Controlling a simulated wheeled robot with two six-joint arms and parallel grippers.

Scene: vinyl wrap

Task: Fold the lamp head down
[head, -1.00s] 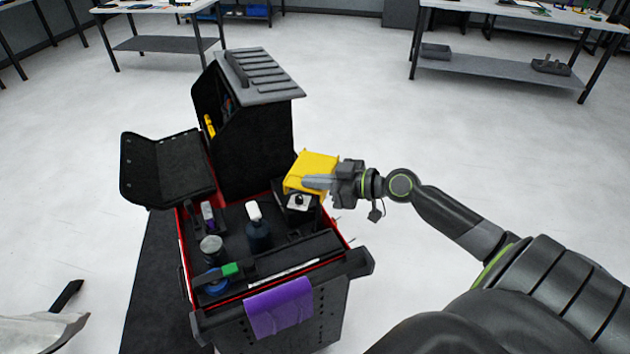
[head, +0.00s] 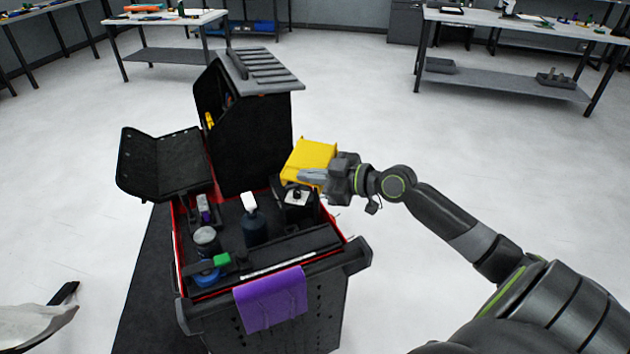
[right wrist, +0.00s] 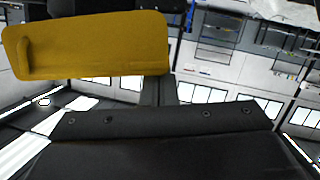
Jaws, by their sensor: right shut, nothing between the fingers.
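The yellow lamp head (head: 310,157) stands tilted above the right side of the open tool cart (head: 357,257), over a small dark base (head: 297,210). My right gripper (head: 312,177) is shut with nothing between its fingers. Its tips lie against or very close to the lower right part of the lamp head; I cannot tell whether they touch. In the right wrist view the lamp head (right wrist: 85,45) fills the upper left, and the shut fingers (right wrist: 158,90) reach its lower right edge. My left gripper is not in view.
The cart holds a dark bottle (head: 253,225), a grey can (head: 207,241) and a blue roll (head: 207,274). A purple cloth (head: 271,300) hangs over its front. Its black lid (head: 160,165) stands open at left. Workbenches (head: 530,25) stand far back; the floor to the right is clear.

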